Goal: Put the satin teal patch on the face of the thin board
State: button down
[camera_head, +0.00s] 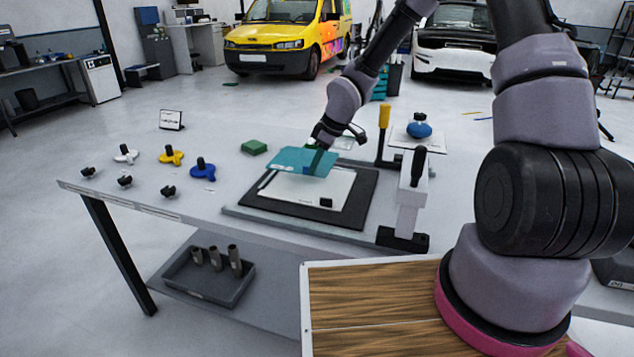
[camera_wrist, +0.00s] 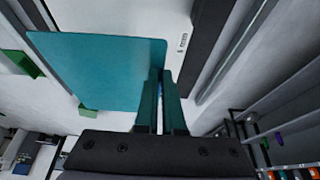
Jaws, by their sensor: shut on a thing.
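The satin teal patch (camera_head: 303,160) is a flat sheet held by its right part in my gripper (camera_head: 318,163). In the wrist view the patch (camera_wrist: 100,68) spreads to the left of the fingers (camera_wrist: 163,100), which are shut on its edge. The patch hangs over the far part of a white thin board (camera_head: 312,190). The board lies on a black mat (camera_head: 262,200) on the table. I cannot tell how far above the board the patch is.
A grey clamp stand (camera_head: 410,200) with a black knob stands right of the mat. A yellow-handled post (camera_head: 383,125) and a blue knob (camera_head: 419,130) are behind it. A green block (camera_head: 254,147) and several coloured knobs, including a blue one (camera_head: 203,168), lie to the left.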

aim_at(310, 194)
notch_tip(310, 194, down, 7)
jog(key=shift+r, duration=0.15)
dwell(0.4)
jog(key=c, duration=1)
grip_release()
jog(key=shift+c, duration=0.2)
jog(key=v, duration=1.2)
